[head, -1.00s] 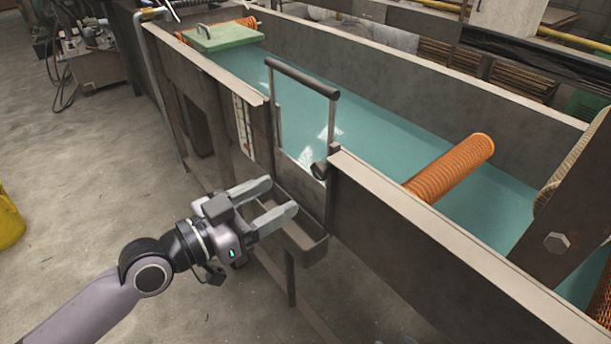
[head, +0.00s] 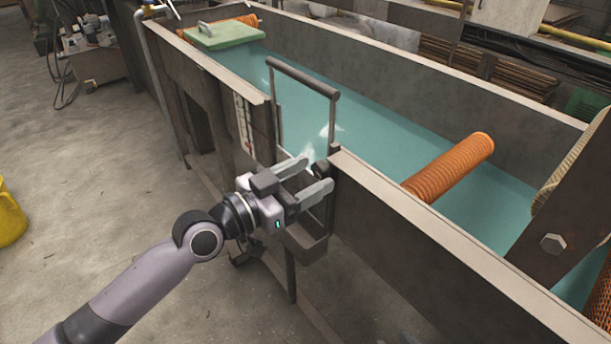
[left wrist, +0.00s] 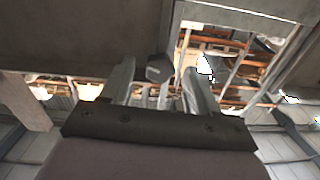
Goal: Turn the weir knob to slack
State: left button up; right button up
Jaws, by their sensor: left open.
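The weir knob (head: 320,168) is a small dark knob at the right foot of the weir's upright frame (head: 305,80), on the tank's near side. It is partly hidden by my fingers in the head view. In the left wrist view the knob (left wrist: 159,68) shows as a dark, many-sided end between the fingertips. My left gripper (head: 315,174) is open, with its fingers pointing at the knob, one on either side. In the left wrist view a gap shows between the knob and the right finger of the left gripper (left wrist: 160,75). My right gripper is not in view.
A small metal trough (head: 305,243) hangs under the gripper on the tank's outside. The tank wall (head: 430,235) runs on to the right. An orange ribbed tube (head: 450,168) lies across the water. Floor at the left is clear around a yellow object (head: 10,215).

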pick_arm(q)
jog(key=shift+c, duration=0.2)
jog(key=c, duration=1)
